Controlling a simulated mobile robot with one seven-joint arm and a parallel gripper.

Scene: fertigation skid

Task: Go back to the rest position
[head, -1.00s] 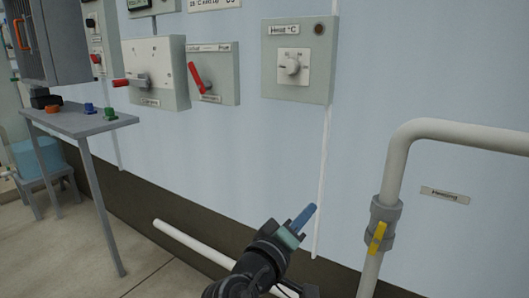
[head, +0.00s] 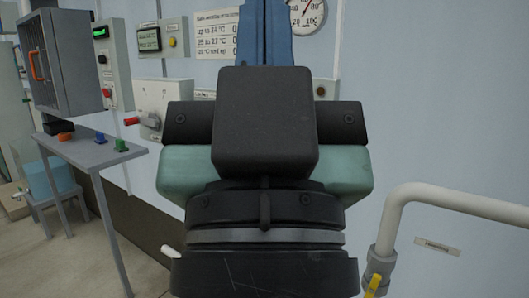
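My gripper (head: 265,35) fills the middle of the head view, close to the camera and pointing up. Its two blue fingers lie side by side with only a thin line between them, so it looks shut, and I see nothing held. The fingertips run out of the top edge of the picture. The dark and teal hand body hides much of the wall panel behind it, including most of the heat dial box.
A red-handled switch box (head: 155,105) and a round gauge (head: 308,12) are on the wall. A white pipe (head: 450,200) with a yellow-handled valve (head: 375,285) is at right.

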